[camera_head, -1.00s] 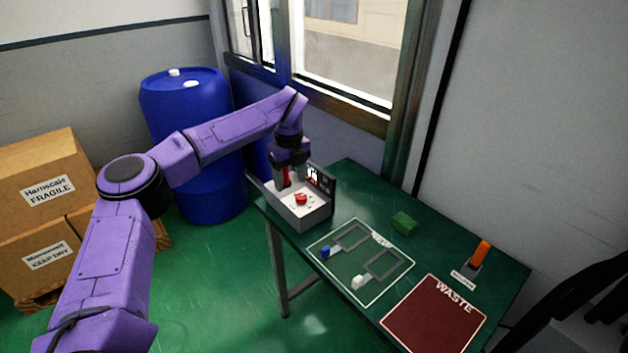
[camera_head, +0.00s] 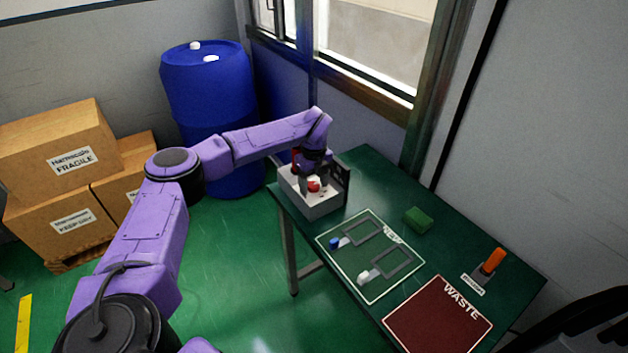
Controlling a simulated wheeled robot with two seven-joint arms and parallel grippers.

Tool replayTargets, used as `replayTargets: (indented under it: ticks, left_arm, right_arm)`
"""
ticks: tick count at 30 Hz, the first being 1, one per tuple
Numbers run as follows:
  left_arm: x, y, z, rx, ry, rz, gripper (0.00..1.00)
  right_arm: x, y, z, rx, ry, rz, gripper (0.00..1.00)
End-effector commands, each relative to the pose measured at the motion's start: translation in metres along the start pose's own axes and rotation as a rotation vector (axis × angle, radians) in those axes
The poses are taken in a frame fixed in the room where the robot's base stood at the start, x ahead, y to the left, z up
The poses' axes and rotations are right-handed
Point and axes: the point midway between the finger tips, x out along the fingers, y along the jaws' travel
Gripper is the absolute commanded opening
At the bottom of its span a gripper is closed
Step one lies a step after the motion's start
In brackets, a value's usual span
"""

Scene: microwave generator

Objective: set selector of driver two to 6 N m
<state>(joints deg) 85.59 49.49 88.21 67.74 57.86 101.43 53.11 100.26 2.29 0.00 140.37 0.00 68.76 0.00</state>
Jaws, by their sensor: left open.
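A grey box-shaped unit (camera_head: 318,207) with a pale top and a dark upright back panel stands at the far left corner of the green table. A red knob (camera_head: 313,186) sits on its top. My left gripper (camera_head: 309,182) is open and points down over the top, right at the red knob. I cannot tell whether its fingers touch the knob. The gripper and wrist hide part of the top and of the back panel, and no scale marks are readable. My right gripper is not in view.
The green table (camera_head: 455,245) carries a white-outlined area with two grey frames, a blue piece (camera_head: 334,243), a white piece (camera_head: 364,278), a green block (camera_head: 418,220), an orange-handled item (camera_head: 493,260) and a dark red WASTE mat (camera_head: 437,320). A blue drum (camera_head: 208,95) and boxes (camera_head: 65,150) stand left.

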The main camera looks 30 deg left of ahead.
Motion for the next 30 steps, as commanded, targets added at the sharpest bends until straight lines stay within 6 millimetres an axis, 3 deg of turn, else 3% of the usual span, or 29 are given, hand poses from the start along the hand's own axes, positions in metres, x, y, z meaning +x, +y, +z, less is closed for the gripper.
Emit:
replayTargets:
  ticks: [5,10,11,20,30]
  left_arm:
    - [0.0,0.0,0.0,-0.001,0.0,-0.001,0.63]
    - [0.0,0.001,0.001,-0.001,0.0,0.0,0.11]
    - [0.0,0.001,0.001,-0.001,0.0,-0.001,0.07]
    - [0.001,0.001,0.001,0.031,-0.001,-0.001,0.07]
    - [0.001,0.001,0.001,0.24,-0.002,-0.002,0.07]
  right_arm:
    - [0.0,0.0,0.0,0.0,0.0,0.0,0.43]
    - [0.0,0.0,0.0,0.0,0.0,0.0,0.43]
    - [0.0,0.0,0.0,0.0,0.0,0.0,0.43]
    - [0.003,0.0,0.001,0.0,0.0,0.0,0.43]
    - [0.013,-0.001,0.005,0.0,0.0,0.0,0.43]
